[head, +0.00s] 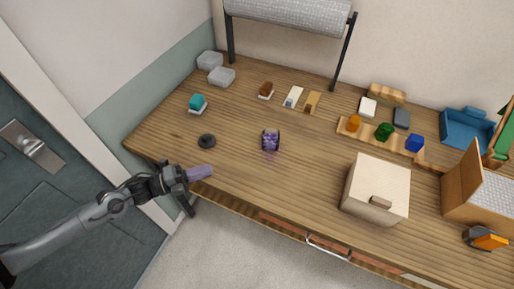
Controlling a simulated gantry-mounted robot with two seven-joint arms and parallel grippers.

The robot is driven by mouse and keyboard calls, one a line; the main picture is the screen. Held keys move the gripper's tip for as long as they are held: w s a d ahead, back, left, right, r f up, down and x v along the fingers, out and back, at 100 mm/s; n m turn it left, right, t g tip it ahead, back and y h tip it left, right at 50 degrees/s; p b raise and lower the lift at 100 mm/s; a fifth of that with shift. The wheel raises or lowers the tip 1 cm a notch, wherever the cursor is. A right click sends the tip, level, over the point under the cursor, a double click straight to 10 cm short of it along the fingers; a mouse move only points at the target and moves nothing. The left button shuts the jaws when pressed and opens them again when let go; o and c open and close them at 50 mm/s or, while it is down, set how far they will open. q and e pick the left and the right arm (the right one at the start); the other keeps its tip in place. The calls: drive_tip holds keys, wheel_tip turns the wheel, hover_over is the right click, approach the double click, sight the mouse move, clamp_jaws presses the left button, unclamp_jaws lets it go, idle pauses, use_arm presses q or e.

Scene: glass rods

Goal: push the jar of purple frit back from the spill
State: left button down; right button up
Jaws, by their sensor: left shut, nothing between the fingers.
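The jar of purple frit (270,138) stands upright near the middle of the wooden table. A faint purple spill (270,158) lies on the wood just in front of it, on the near side. My left gripper (208,171) is over the table's front left edge, with its pale purple fingers shut and empty. It is to the left of the jar and nearer the front, clearly apart from it. A dark round lid-like piece (207,140) lies between the gripper and the back left. My right gripper is not in view.
A cream box (376,189) stands right of the jar. Behind are small cards (293,96), a brown-topped dish (266,90) and a teal-topped dish (197,103). A wooden strip (398,139) with coloured pieces is at the back right. The wood directly behind the jar looks clear.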

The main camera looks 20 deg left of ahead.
use_arm(q)
approach(269, 143)
drive_tip(key=d, duration=0.3)
drive_tip(key=shift+s+d+b, duration=0.25)
drive_tip(key=shift+d+b, duration=0.05)
drive_tip(key=shift+b, duration=0.05)
drive_tip(key=w, duration=0.3)
drive_tip(key=shift+d, duration=0.35)
drive_tip(key=shift+w, duration=0.7)
